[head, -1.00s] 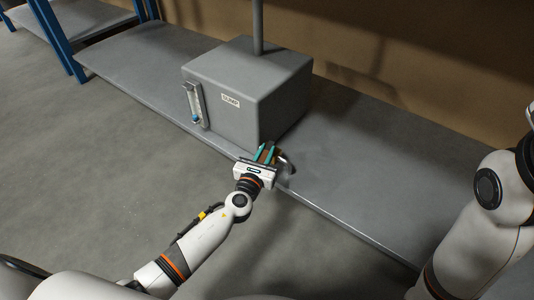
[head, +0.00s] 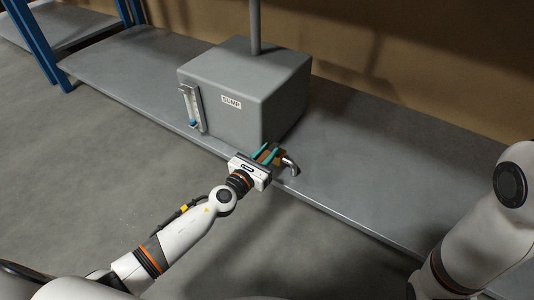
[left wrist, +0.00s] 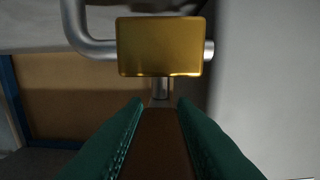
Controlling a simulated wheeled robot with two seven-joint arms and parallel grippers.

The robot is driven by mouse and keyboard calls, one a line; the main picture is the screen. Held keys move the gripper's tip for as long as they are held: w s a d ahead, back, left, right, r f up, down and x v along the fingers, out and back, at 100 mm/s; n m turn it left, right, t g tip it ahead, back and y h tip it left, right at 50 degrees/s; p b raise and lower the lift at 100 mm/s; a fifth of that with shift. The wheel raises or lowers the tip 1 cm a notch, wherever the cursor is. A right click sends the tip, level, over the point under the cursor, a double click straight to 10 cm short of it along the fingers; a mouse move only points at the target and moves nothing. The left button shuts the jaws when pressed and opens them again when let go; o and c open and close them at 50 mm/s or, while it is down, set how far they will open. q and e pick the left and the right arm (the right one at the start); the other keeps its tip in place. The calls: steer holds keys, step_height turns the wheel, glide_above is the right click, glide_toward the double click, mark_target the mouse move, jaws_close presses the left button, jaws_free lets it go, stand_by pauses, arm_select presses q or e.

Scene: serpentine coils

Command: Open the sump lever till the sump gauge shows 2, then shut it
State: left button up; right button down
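The grey sump box (head: 270,88) carries a SUMP label. The sump gauge (head: 190,108) is an upright sight tube on its left face, with a blue float (head: 193,124) low in it; its numbers are too small to read. My left gripper (head: 267,152) is at the box's front lower edge, its teal fingers on either side of the brown sump lever. In the left wrist view the lever (left wrist: 160,140) lies between both fingers, which appear shut on it, below a brass valve block (left wrist: 160,47). My right gripper is out of view.
A bent metal spout (head: 291,164) sits just right of my left gripper, above the shelf's front edge. The grey shelf (head: 370,190) is bare to the right. A pipe (head: 254,28) rises from the box top. Blue rack posts stand at the left.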

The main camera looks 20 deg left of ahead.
arm_select(q)
steer(key=shift+o, duration=1.4)
steer(key=shift+s+a, duration=0.1)
steer(key=shift+s, duration=0.05)
steer(key=shift+v, duration=5.85)
